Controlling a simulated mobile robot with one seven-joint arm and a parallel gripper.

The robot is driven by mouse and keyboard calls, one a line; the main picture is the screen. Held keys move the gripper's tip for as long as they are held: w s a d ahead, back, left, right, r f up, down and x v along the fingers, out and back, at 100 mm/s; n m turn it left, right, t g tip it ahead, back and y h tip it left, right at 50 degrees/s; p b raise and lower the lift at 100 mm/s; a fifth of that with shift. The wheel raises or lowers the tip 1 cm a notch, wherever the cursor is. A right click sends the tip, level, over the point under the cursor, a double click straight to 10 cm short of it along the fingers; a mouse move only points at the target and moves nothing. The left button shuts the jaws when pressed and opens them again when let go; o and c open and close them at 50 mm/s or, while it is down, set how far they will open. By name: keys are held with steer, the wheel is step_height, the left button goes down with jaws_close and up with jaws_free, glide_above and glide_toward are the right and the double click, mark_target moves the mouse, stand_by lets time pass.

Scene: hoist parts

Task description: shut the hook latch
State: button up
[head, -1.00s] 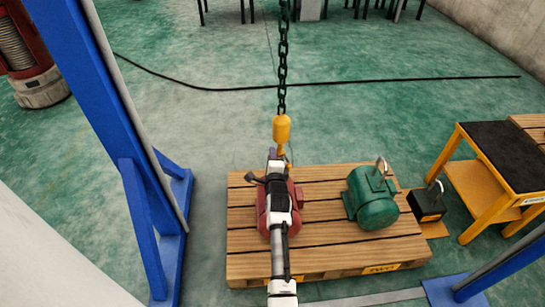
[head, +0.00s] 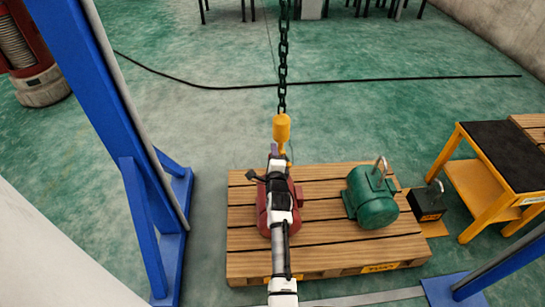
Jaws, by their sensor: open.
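The yellow hoist hook block (head: 281,128) hangs on a black chain (head: 282,70) above the back edge of the pallet. Only a sliver of yellow hook shows below it; the latch is hidden behind my arm and gripper. My gripper (head: 275,150) is at the lower part of the hook block, seen from behind along the arm. It is open, though its fingers are small and mostly hidden. A red machine (head: 264,215) sits on the pallet under my arm, partly covered by it. I cannot tell whether the hook is engaged with it.
The wooden pallet (head: 340,255) also bears a green motor (head: 372,197) with a lifting eye. A black weight (head: 427,205) and a yellow cart (head: 480,180) stand to the right. A blue gantry post (head: 100,110) rises at left. A cable (head: 350,82) crosses the open floor behind.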

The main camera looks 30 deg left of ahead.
steer(key=v, duration=1.3)
steer(key=shift+s+d, duration=0.25)
steer(key=shift+s, duration=0.1)
steer(key=shift+r, duration=0.1)
